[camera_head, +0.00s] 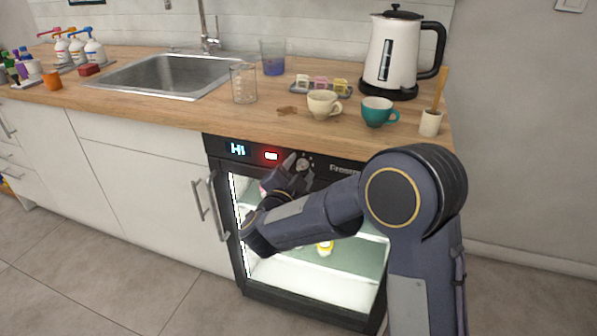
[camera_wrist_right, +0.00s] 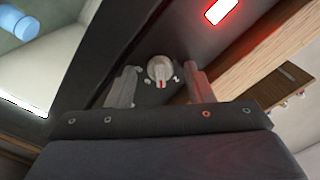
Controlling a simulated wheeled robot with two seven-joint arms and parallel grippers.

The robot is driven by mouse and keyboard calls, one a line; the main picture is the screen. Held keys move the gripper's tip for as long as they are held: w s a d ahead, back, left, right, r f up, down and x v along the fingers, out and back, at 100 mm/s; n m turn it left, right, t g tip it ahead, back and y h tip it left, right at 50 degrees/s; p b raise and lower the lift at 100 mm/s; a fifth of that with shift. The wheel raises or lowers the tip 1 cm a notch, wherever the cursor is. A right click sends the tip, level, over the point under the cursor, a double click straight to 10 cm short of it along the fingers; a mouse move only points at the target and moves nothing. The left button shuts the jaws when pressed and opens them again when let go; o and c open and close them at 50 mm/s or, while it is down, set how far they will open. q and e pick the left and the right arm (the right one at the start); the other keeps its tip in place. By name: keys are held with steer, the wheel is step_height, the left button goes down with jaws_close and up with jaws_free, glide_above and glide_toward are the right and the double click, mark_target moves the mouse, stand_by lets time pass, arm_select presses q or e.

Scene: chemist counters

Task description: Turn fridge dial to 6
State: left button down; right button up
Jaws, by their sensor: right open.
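The small fridge (camera_head: 311,306) is built in under the counter, with a black control strip along its top. Its round silver dial (camera_head: 304,163) sits on that strip, right of the displays, just beyond my right gripper (camera_head: 297,163). In the right wrist view the dial (camera_wrist_right: 160,69) shows a red mark at its lower edge and small marks around it, too small to read. My right gripper (camera_wrist_right: 161,88) is open, with one finger on each side of the dial. I cannot tell whether the fingers touch it. My left gripper is not in view.
A blue display (camera_head: 236,149) and a red display (camera_head: 271,155) are left of the dial. The wooden counter edge (camera_head: 180,117) overhangs above. Cups, including a teal cup (camera_head: 379,111), and a kettle (camera_head: 400,55) stand on top. Floor is clear at left.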

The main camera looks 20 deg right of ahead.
steer(key=c, duration=1)
steer(key=shift+f+m+b, duration=0.15)
steer(key=shift+m+b, duration=0.35)
steer(key=shift+b, duration=0.3)
steer(key=shift+m+b, duration=4)
steer(key=shift+b, duration=0.7)
steer(key=o, duration=1)
steer(key=shift+r, duration=0.2)
